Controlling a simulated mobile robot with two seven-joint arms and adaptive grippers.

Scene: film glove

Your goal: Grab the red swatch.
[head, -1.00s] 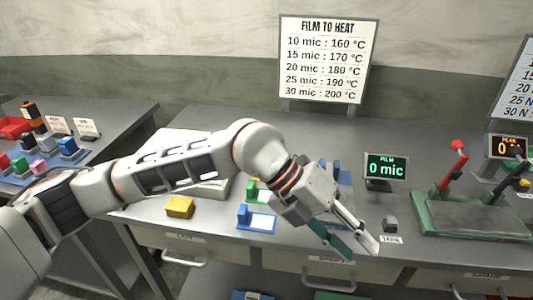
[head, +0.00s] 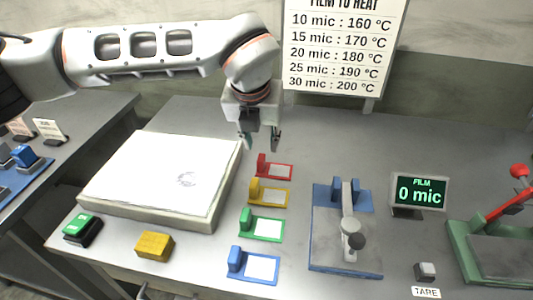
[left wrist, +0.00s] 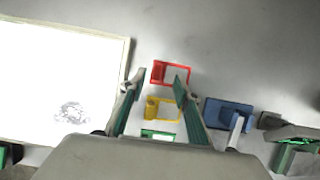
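The red swatch (head: 274,169) lies flat on the grey table at the far end of a column of swatches. It has a raised red block at its left end and a pale window. My left gripper (head: 260,143) is above the table, just behind and above the red swatch in the head view. In the left wrist view the red swatch (left wrist: 171,73) shows between and beyond the fingertips of my left gripper (left wrist: 160,82), which are apart with nothing between them. My right gripper is not in view.
Yellow (head: 269,193), green (head: 261,225) and blue (head: 254,266) swatches lie nearer in the column. A blue gauge (head: 345,259) and film display (head: 420,193) stand right. A yellow block (head: 155,246) sits in front.

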